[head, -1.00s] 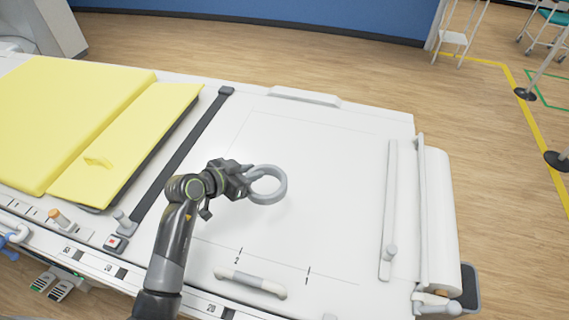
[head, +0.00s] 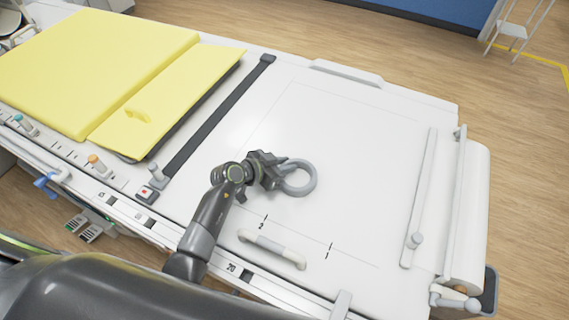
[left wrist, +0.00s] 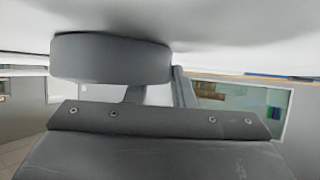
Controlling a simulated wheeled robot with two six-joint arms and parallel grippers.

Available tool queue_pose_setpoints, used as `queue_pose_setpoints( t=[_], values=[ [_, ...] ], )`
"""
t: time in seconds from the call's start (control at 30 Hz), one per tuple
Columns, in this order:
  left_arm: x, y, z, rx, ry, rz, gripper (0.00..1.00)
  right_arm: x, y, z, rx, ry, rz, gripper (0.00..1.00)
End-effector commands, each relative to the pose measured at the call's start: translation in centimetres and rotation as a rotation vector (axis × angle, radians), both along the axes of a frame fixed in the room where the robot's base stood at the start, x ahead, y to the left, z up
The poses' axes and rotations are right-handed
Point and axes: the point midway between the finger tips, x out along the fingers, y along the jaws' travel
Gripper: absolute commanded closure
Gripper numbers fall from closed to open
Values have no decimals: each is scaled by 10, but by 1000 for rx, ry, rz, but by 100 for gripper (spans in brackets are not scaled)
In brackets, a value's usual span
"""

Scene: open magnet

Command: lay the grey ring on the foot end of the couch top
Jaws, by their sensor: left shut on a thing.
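The grey ring (head: 313,181) is in my left gripper (head: 280,172), whose fingers are shut on its left side. In the head view the ring is over the bare white couch top (head: 345,135), near the marks 1 and 2. In the left wrist view the ring (left wrist: 110,58) shows edge-on just beyond the gripper, close to a pale surface. I cannot tell whether the ring touches the couch top. My right gripper is not in view.
Yellow pads (head: 100,60) lie at the left, with a dark strap (head: 220,115) beside them. A white handle (head: 272,250) is at the near edge. A long rail (head: 420,195) and a paper roll (head: 469,215) are at the right end. The white surface around the ring is clear.

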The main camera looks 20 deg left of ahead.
Motion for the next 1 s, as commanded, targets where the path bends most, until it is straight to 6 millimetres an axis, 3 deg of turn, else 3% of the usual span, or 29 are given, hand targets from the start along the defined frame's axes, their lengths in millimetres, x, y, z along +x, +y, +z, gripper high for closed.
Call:
queue_pose_setpoints(
  t=[0.07, 0.1, 0.23, 0.67, 1.0],
  values=[
    [0, 0, -1, -2, -1, 0, 100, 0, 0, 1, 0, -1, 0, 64],
    [0, 0, -1, -1, -1, 0, 73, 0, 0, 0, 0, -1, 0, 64],
    [0, 0, -1, -1, -1, 0, 56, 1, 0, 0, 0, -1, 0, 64],
    [-5, 4, 4, 1, -1, 0, 56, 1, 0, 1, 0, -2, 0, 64],
    [-46, 36, 32, 3, -1, 0, 56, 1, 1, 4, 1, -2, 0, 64]
  ],
)
